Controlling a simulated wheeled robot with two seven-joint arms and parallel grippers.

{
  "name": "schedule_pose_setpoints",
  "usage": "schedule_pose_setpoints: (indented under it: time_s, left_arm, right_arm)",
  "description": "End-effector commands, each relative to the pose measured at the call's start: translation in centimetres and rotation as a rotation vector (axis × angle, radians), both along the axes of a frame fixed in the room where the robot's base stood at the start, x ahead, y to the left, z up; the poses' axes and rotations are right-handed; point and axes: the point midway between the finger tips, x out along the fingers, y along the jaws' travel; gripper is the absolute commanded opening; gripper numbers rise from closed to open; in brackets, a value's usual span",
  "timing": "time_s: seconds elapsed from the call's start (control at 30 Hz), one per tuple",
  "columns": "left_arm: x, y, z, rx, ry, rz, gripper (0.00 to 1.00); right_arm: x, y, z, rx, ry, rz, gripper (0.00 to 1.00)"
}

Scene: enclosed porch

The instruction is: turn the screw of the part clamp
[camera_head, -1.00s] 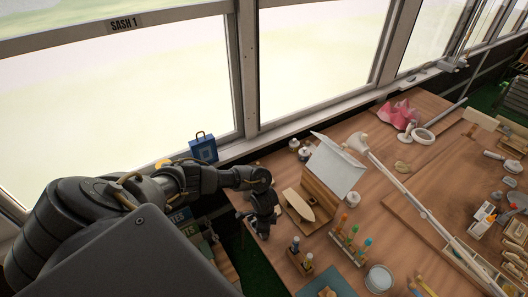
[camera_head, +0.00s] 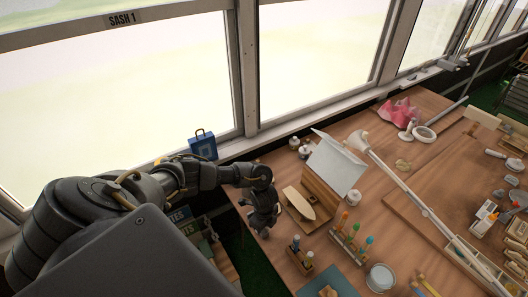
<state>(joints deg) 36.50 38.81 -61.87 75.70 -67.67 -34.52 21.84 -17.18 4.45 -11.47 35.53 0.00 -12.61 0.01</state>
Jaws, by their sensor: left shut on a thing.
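My left gripper (camera_head: 264,226) is at the near left edge of the wooden workbench (camera_head: 375,215), just left of a pale, boat-shaped wooden piece (camera_head: 299,203). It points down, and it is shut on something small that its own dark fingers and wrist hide. The part clamp and its screw cannot be made out clearly. The pale piece lies tilted beside a wooden stand (camera_head: 320,190) that carries a white sheet (camera_head: 337,163). My right gripper is out of view.
A small rack (camera_head: 299,259) with bottles and a rack of colour-handled tools (camera_head: 351,245) stand close to the gripper. A round tin (camera_head: 380,278) is nearer. A blue box (camera_head: 203,147) sits by the window. A white lamp arm (camera_head: 400,182) crosses the bench.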

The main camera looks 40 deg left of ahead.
Motion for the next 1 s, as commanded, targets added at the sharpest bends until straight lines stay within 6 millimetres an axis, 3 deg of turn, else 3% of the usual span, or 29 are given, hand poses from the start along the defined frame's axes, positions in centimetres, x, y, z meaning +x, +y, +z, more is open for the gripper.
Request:
schedule_pose_setpoints:
  time_s: [0.43, 0.47, 0.6, 0.87, 1.0]
  left_arm:
    - [0.2, 0.1, 0.1, 0.000, -0.003, -0.006, 0.00]
    - [0.2, 0.1, 0.1, 0.000, -0.004, -0.006, 0.16]
    - [0.1, 0.0, 0.1, 0.000, -0.002, -0.006, 0.32]
    - [0.0, 0.0, 0.1, 0.000, -0.001, -0.007, 0.32]
    - [0.1, 0.0, 1.2, -0.002, -0.003, -0.008, 0.32]
  right_arm:
    - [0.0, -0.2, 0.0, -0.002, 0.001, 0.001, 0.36]
    - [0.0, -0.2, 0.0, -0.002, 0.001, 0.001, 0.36]
    - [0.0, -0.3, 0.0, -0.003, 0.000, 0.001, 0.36]
    - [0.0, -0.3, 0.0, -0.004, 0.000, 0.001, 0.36]
    - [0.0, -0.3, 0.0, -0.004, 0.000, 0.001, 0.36]
